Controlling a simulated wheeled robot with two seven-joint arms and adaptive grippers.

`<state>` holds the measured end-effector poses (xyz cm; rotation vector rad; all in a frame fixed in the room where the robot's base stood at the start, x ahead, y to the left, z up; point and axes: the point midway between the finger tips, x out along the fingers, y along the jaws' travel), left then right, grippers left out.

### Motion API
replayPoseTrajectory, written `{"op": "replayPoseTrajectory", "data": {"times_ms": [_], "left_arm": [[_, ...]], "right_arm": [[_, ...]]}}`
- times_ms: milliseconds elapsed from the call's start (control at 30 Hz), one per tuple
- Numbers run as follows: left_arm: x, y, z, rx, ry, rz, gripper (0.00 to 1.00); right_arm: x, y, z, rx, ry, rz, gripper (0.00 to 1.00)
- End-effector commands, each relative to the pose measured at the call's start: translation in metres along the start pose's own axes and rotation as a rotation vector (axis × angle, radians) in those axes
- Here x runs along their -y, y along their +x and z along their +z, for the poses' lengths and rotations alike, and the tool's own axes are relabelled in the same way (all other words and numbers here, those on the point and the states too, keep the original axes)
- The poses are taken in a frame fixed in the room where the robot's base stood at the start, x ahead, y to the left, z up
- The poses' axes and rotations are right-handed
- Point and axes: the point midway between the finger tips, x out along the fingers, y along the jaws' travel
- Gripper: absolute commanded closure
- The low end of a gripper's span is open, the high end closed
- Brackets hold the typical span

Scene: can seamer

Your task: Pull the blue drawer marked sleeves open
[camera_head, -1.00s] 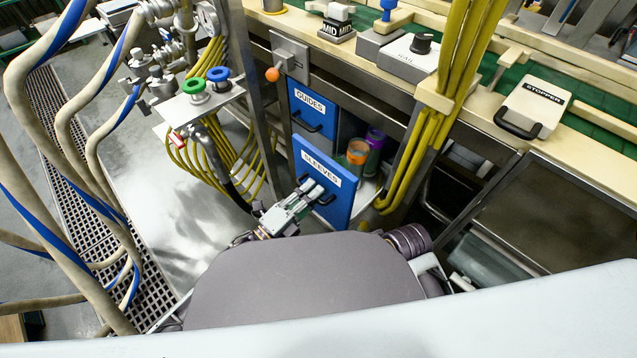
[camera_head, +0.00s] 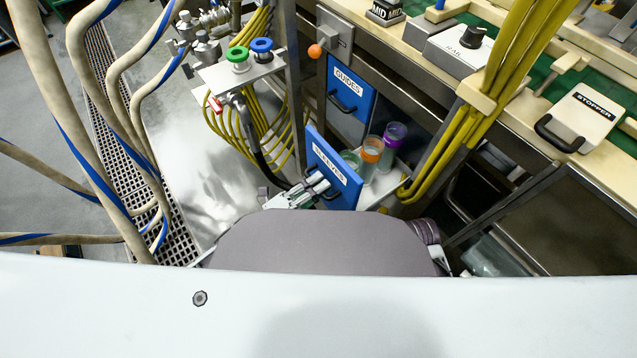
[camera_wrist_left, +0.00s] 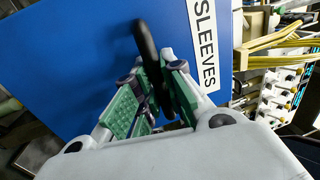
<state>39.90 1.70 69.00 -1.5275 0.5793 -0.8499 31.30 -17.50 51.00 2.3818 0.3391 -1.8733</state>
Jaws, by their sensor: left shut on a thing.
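The blue sleeves drawer (camera_head: 331,170) is pulled out from the cabinet below the bench, its white label facing me. Inside it stand several cylinders: a green-rimmed one (camera_head: 351,158), an orange-rimmed one (camera_head: 371,158) and a purple-rimmed one (camera_head: 391,145). My left gripper (camera_head: 322,186) is at the front of the drawer, shut on its black handle. In the left wrist view the black handle (camera_wrist_left: 146,45) runs between the green-padded fingers (camera_wrist_left: 152,92), close to the blue front (camera_wrist_left: 70,55). My right gripper is not in view.
The closed blue guides drawer (camera_head: 349,92) sits behind and above. Yellow hoses (camera_head: 480,95) run down close to the right of the drawer. A valve stand (camera_head: 240,75) with green and blue knobs and a steel post stand to the left.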

Motion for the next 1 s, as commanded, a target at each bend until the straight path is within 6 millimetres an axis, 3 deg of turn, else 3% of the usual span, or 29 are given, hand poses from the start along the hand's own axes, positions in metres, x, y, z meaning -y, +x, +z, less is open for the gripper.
{"op": "replayPoseTrajectory", "data": {"times_ms": [67,100,267,667,1000], "left_arm": [[-0.002,-0.001,0.0,0.001,0.0,0.004,1.0],[-0.002,-0.001,0.0,0.001,0.0,0.004,0.85],[-0.001,0.0,0.0,0.0,0.0,0.003,0.66],[0.0,-0.001,0.0,0.0,0.0,0.001,0.66],[-0.001,-0.02,0.0,0.001,-0.001,0.004,0.66]], "right_arm": [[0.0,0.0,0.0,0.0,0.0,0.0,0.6],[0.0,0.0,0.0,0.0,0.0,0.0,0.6],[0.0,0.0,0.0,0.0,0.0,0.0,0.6],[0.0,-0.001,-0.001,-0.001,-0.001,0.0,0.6],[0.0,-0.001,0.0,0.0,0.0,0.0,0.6]]}}
